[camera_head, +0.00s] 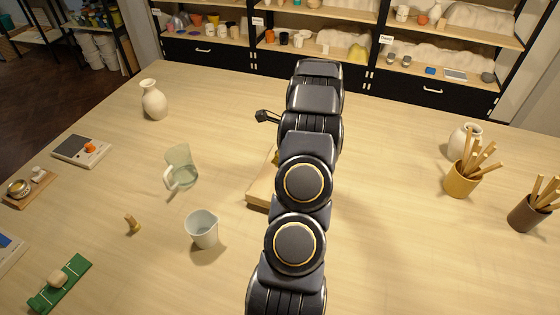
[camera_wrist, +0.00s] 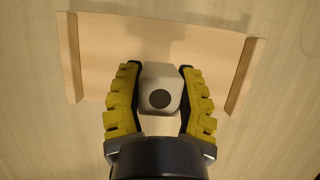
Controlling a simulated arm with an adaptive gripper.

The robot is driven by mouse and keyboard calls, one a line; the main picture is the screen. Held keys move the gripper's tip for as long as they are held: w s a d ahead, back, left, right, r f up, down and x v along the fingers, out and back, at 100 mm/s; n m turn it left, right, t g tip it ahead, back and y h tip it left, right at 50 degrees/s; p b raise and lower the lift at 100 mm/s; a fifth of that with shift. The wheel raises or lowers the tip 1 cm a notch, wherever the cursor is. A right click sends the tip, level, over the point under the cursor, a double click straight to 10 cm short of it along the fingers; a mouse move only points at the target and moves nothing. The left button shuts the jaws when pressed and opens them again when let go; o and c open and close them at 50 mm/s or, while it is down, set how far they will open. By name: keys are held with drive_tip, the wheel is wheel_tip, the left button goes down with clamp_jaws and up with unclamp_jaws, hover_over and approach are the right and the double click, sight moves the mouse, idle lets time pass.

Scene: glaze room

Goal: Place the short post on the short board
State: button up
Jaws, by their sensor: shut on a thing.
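In the wrist view my gripper (camera_wrist: 160,67) is shut on a pale, squarish post (camera_wrist: 160,76) with a dark round spot on the end facing the camera. Its yellow fingers press on the post from both sides. Behind it is a pale wooden board (camera_wrist: 215,47) with a raised strip at each end. I cannot tell whether the post touches the board. In the head view the board (camera_head: 261,192) shows just left of my arm, which hides most of it. The held post is hidden there, and only a bit of yellow finger shows.
Left of the board stand a glass jug (camera_head: 182,165), a grey-white cup (camera_head: 202,230) and a small wooden piece (camera_head: 132,225). A green board (camera_head: 72,270) lies at the lower left.

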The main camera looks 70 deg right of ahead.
drive_tip(key=shift+d+f, duration=0.25)
drive_tip(key=shift+f, duration=1.55)
drive_tip(key=shift+w, duration=0.1)
drive_tip(key=o, duration=1)
drive_tip(key=shift+f, duration=0.15)
drive_tip(key=v, duration=1.2)
